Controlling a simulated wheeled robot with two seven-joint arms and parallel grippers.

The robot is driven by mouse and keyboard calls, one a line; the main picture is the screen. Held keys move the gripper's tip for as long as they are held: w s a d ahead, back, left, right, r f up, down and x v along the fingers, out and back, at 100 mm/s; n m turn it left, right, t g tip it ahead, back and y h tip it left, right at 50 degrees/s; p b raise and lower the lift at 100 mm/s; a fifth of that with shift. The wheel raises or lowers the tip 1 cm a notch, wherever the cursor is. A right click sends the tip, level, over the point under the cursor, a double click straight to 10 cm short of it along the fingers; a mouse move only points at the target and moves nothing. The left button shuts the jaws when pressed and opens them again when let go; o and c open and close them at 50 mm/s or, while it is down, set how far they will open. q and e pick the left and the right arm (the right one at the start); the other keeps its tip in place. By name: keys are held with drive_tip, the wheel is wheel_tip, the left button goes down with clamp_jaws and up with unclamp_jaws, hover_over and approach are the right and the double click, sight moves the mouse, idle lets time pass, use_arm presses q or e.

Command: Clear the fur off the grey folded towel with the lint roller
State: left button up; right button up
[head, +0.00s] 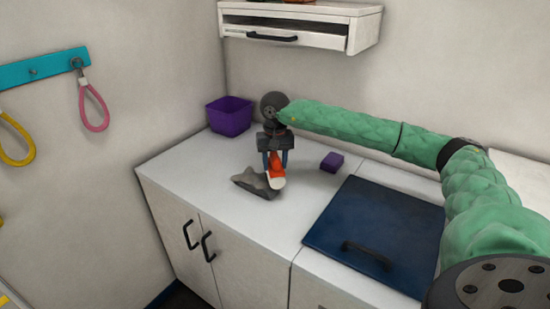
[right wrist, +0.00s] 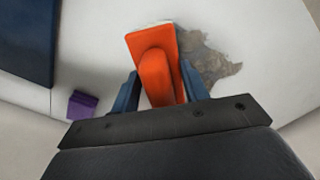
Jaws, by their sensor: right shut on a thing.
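The orange lint roller (head: 277,169) hangs from my right gripper (head: 275,162) over the counter, its white edge facing down. In the right wrist view the orange lint roller (right wrist: 155,65) sits between the two blue fingers of my right gripper (right wrist: 160,88), which is shut on it. The grey towel (head: 254,183) is an irregular crumpled shape on the counter, directly beside and partly behind the roller. The towel also shows in the right wrist view (right wrist: 213,67), mottled grey-brown; I cannot tell fur from cloth. Whether roller and towel touch is unclear. My left gripper is not in view.
A purple bin (head: 229,117) stands at the back left of the white counter (head: 215,165). A small purple block (head: 332,162) lies right of the gripper. A dark blue lid with a handle (head: 375,222) covers the right part. A white shelf (head: 300,25) hangs above.

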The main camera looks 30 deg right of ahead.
idle(0.3)
drive_tip(key=shift+f, duration=0.1)
idle(0.3)
drive_tip(key=shift+f+b, duration=0.4)
drive_tip(key=shift+f, duration=0.05)
drive_tip(key=shift+w, duration=0.1)
